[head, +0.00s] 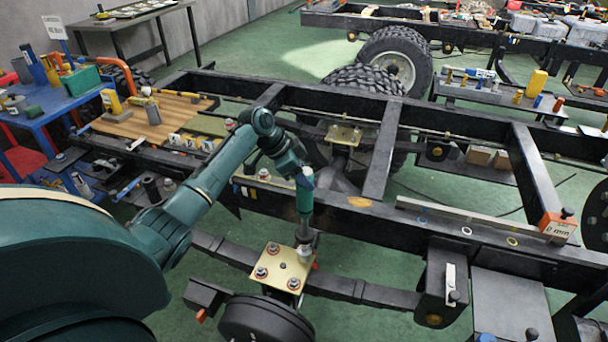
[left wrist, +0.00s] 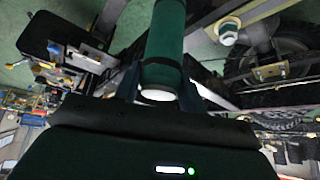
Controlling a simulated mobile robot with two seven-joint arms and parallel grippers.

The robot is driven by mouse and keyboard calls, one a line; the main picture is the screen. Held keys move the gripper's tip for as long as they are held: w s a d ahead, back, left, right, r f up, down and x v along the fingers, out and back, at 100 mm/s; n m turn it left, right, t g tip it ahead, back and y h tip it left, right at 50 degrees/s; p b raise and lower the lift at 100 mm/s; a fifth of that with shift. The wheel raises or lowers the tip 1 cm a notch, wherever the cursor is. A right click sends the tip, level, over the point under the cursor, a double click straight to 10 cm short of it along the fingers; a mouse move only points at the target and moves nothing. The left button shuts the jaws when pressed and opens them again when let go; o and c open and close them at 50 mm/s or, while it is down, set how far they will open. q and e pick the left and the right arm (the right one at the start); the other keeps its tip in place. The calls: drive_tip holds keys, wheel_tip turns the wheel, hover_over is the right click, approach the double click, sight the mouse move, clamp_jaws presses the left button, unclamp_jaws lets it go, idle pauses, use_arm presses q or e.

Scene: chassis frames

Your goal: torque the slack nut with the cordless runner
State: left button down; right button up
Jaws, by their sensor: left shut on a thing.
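The cordless runner (head: 304,203) is a slim green tool held upright, with a metal socket at its lower end. My left gripper (head: 304,180) is shut on its upper part; the runner's green body also shows in the left wrist view (left wrist: 167,40). The socket is at the far right corner of a brass-coloured plate (head: 281,278) and looks to be over the nut there, hiding it; I cannot tell whether it is fully seated. Other nuts with reddish washers (head: 261,272) show at the plate's other corners. Which nut is slack does not show. My right gripper is out of view.
The black chassis frame (head: 380,160) spans the view, with a leaf spring and hub below the plate. A wooden board with tools (head: 150,118) lies at left beside a blue bench (head: 50,105). An orange block (head: 557,226) stands on the right rail.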

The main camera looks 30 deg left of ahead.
use_arm(q)
drive_tip(key=shift+f+b, duration=0.3)
drive_tip(key=shift+f, duration=0.25)
idle(1.2)
drive_tip(key=shift+s+d+f, duration=0.1)
drive_tip(key=shift+f, duration=0.05)
idle(1.0)
drive_tip(key=shift+p, duration=0.5)
drive_tip(key=shift+r+p, duration=1.5)
drive_tip(key=shift+r, duration=0.35)
wheel_tip(320, 180, up, 5)
drive_tip(key=p, duration=0.4)
drive_tip(key=shift+p, duration=0.4)
